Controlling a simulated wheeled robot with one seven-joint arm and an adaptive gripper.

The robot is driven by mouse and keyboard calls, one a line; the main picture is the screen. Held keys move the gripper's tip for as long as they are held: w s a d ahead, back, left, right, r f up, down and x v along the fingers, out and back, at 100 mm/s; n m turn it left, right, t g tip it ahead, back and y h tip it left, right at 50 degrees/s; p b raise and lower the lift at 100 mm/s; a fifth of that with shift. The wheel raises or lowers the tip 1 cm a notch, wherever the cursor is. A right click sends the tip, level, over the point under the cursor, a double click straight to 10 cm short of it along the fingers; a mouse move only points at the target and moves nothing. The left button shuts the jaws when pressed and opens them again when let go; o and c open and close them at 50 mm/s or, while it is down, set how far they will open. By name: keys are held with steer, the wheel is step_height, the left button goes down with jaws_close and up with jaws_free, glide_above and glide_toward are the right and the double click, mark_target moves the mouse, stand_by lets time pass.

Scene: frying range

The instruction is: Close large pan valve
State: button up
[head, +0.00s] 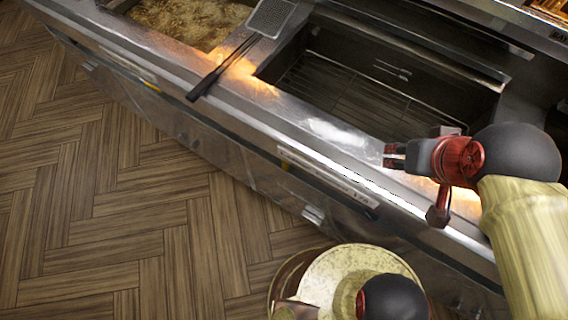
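I cannot make out a pan valve in the head view. Two pans are set into the steel range: one with bubbling golden oil (190,22) at the upper left, and a wide dark rectangular basin (345,95) with a wire rack at its bottom. I cannot tell which of them is the large pan. My gripper (389,155) reaches in from the right and points left over the range's front ledge, near the basin's front right edge. No object shows at its fingertips. They are small and seen from above, so their opening is unclear.
A mesh-ended tool (222,67) with a dark handle lies across the ledge between the pans, its handle jutting past the front edge. The range's front panel (200,135) has handles along it. The herringbone wood floor (110,210) at the left is clear.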

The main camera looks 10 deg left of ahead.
steer(key=a+f+n+g, duration=0.3)
steer(key=a+f, duration=0.5)
steer(key=n+t+h, duration=0.7)
steer(key=n+t, duration=0.7)
steer(key=n, duration=1.4)
glide_toward(284, 165)
steer(key=x, duration=0.7)
steer(key=b+x, duration=0.1)
steer(key=x, duration=0.3)
steer(key=shift+a+f, duration=0.1)
steer(key=shift+f, duration=0.15)
steer(key=shift+c, duration=0.5)
